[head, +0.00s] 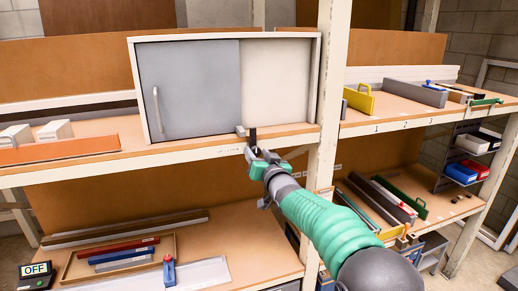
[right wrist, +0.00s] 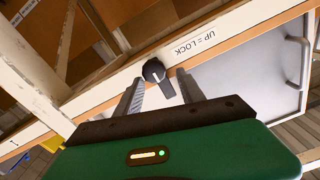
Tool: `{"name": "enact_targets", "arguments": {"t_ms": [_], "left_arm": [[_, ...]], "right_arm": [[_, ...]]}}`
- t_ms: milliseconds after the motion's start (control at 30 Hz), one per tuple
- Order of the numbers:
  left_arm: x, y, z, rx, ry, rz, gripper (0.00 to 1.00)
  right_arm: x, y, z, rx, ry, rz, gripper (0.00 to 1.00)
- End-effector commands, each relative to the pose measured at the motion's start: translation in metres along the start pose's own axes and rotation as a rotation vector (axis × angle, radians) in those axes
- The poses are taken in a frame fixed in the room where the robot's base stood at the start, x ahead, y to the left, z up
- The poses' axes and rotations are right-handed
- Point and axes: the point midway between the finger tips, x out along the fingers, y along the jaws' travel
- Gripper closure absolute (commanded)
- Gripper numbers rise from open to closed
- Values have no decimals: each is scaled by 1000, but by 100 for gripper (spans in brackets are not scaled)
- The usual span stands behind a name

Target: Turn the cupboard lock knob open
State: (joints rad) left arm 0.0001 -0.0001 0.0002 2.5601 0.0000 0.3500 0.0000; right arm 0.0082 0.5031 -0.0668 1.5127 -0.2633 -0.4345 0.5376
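The white cupboard (head: 280,80) stands on the upper shelf, its grey door (head: 190,85) on the left side with a pale handle (head: 156,108). The black lock knob (head: 253,135) is on the shelf's front edge below the cupboard. Its lever points up, towards the cupboard. In the right wrist view the knob (right wrist: 153,71) shows close by a label (right wrist: 195,45) reading "UP = LOCK". My right gripper (head: 258,154) is just in front of the knob. Its fingers (right wrist: 160,80) are apart, one on each side of the knob; contact cannot be told. My left gripper is out of view.
A white upright post (head: 328,90) stands just right of the cupboard. The lower shelf (head: 250,250) holds a wooden tray (head: 70,268) with bars.

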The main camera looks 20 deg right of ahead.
Motion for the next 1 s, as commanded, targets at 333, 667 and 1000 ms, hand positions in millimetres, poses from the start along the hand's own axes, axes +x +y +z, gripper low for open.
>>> {"name": "enact_targets", "arguments": {"t_ms": [333, 667, 1000], "left_arm": [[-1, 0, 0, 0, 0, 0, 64], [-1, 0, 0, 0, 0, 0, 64], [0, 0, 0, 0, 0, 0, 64]], "right_arm": [[5, -1, -12, -5, 27, 3, 96], [6, -2, -12, -4, 27, 1, 100], [8, 0, -8, -5, 21, 3, 100]]}}
